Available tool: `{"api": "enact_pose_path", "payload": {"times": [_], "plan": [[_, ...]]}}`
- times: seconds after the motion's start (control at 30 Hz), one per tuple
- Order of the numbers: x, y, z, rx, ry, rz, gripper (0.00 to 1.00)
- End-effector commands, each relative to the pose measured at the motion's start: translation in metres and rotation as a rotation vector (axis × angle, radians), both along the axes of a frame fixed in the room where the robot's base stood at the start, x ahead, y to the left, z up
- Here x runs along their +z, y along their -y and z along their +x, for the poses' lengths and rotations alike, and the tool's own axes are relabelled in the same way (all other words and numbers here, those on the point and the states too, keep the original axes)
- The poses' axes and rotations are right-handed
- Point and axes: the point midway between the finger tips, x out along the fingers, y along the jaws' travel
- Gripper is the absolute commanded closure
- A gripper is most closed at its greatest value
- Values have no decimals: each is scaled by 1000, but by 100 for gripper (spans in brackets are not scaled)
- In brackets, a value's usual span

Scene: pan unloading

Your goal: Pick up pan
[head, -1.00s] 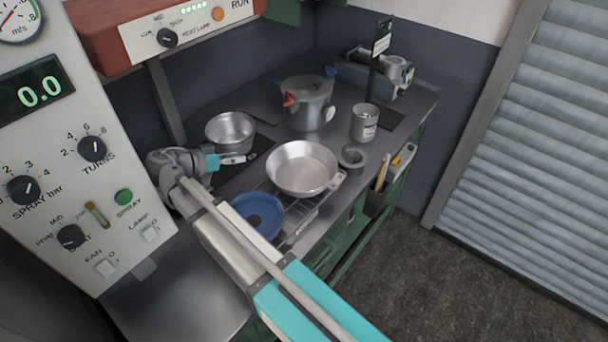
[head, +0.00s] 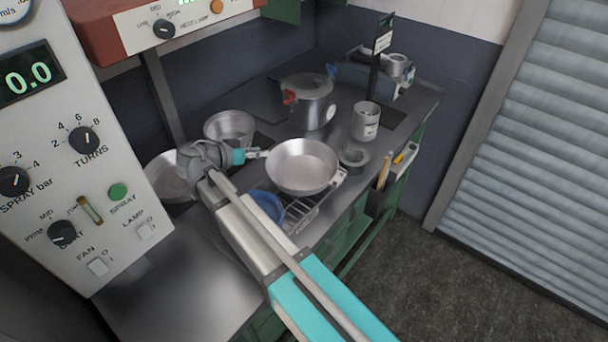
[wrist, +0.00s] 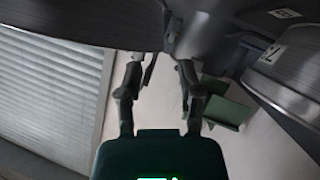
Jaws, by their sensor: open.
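A round silver pan (head: 302,172) sits on a wire rack near the middle of the bench. My gripper (head: 260,154) is at the pan's left rim in the head view, close to it. In the wrist view my gripper (wrist: 160,66) has its two fingers apart. A large grey metal surface (wrist: 85,18), probably a pan, fills the top of that view, with a narrow grey piece just beyond the fingertips. I cannot tell whether the fingers touch it. Other pans stand nearby: a deep one (head: 229,125) behind and a shallow one (head: 168,178) at the left, partly hidden by my arm.
A lidded pot (head: 308,105) and a grey canister (head: 366,122) stand behind the pan. A small grey cup (head: 354,158) is to its right. A blue round item (head: 268,205) lies in front, partly behind my arm. A control panel (head: 75,190) fills the left.

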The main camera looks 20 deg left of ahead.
Motion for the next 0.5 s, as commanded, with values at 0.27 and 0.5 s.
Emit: {"api": "enact_pose_path", "payload": {"times": [0.27, 0.5], "plan": [[-4, 8, 9, -1, 0, 0, 52], [-4, 8, 9, -1, 0, 0, 52]]}}
